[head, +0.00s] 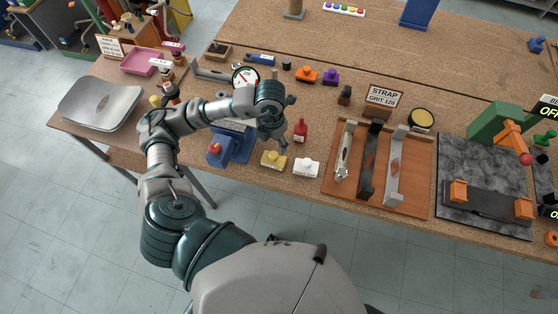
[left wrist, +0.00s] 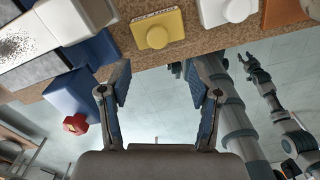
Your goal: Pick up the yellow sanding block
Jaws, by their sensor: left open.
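The yellow sanding block (head: 273,160) lies near the front edge of the table, with a rounded knob on its near side. In the left wrist view the yellow block (left wrist: 158,28) is at the top middle, beyond the fingertips. My left gripper (head: 276,134) is above the table edge close to the block, apart from it. In the left wrist view its two fingers (left wrist: 163,85) are spread wide with nothing between them. A claw-like end of another arm (left wrist: 256,72), seemingly my right gripper, shows small at the right of that view; its jaw state is unclear.
A blue stand (head: 232,148) is to the left. A wooden tray (head: 407,203) with metal straps is to the right. The floor is clear before the table.

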